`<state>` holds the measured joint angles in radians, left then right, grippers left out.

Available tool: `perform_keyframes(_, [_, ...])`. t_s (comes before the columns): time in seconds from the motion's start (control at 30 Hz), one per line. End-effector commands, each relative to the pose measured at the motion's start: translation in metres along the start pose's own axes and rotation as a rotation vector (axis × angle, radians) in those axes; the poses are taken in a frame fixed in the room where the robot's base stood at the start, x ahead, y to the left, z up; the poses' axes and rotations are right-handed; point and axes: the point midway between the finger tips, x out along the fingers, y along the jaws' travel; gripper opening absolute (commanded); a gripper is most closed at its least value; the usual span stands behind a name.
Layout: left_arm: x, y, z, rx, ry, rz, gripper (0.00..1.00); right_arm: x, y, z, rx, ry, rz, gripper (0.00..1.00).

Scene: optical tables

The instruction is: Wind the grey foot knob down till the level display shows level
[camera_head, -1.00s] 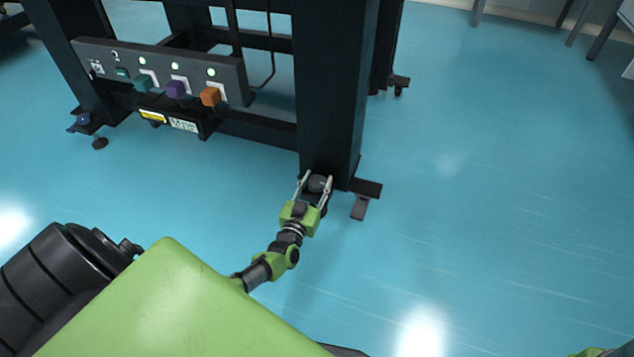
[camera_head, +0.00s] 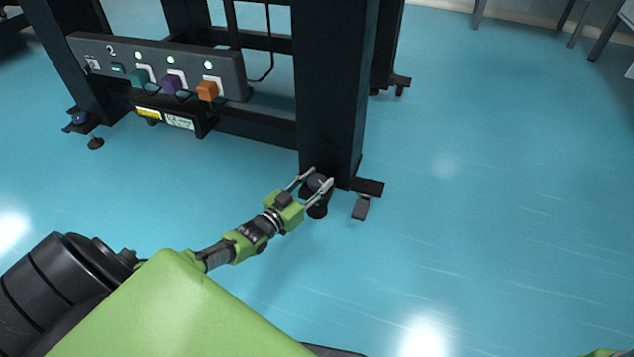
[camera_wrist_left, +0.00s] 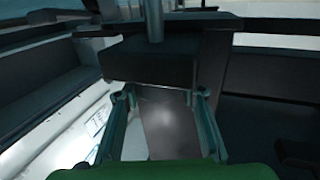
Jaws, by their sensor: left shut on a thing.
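The grey foot knob (camera_head: 317,181) sits at the base of the near black table leg, above a dark round foot. My left gripper (camera_head: 318,180) is shut on it, with one finger on each side, and comes in from the lower left. The left wrist view shows its two fingers (camera_wrist_left: 160,102) with a grey surface between them; the knob's outline is unclear there. The level display (camera_head: 180,122) is a small pale screen beside a yellow label under the table's panel. Its reading is too small to make out.
A black panel (camera_head: 160,68) with teal, purple and orange blocks and small green lights spans the table frame. A blue knob (camera_head: 80,118) is on the far-left foot. A pedal-like grey piece (camera_head: 361,206) sticks out right of the gripper. The blue floor at right is clear.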

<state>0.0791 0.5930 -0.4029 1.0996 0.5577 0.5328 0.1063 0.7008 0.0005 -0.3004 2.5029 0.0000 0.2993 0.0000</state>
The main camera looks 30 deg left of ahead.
Motion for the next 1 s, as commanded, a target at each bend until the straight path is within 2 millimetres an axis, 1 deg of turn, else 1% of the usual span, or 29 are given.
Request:
perform_keyframes(0.1, [0.001, 0.0, -0.001, -0.002, 0.001, -0.002, 0.16, 0.0, 0.0, 0.001, 0.0, -0.002, 0.001, 0.55])
perform_keyframes(0.13, [0.001, 0.0, -0.001, -0.002, 0.001, -0.002, 0.4, 0.0, 0.0, 0.001, 0.0, -0.002, 0.001, 0.55])
perform_keyframes(0.2, [0.001, 0.0, -0.001, -0.002, 0.001, -0.002, 0.55, 0.0, 0.0, 0.002, 0.0, -0.002, 0.001, 0.55])
perform_keyframes(0.5, [0.0, 0.0, 0.0, -0.001, 0.0, -0.002, 0.55, -0.001, 0.001, 0.003, 0.0, -0.006, 0.005, 0.55])
perform_keyframes(0.63, [-0.005, 0.0, 0.001, -0.001, -0.001, -0.002, 0.55, -0.001, 0.001, 0.003, 0.0, -0.006, 0.005, 0.55])
perform_keyframes(0.77, [-0.02, 0.0, 0.002, -0.001, -0.003, -0.002, 0.55, -0.001, 0.001, 0.003, 0.0, -0.005, 0.003, 0.55])
perform_keyframes(1.0, [-0.063, 0.001, 0.001, -0.001, -0.003, -0.001, 0.55, 0.0, 0.0, 0.002, 0.0, -0.003, 0.002, 0.55])
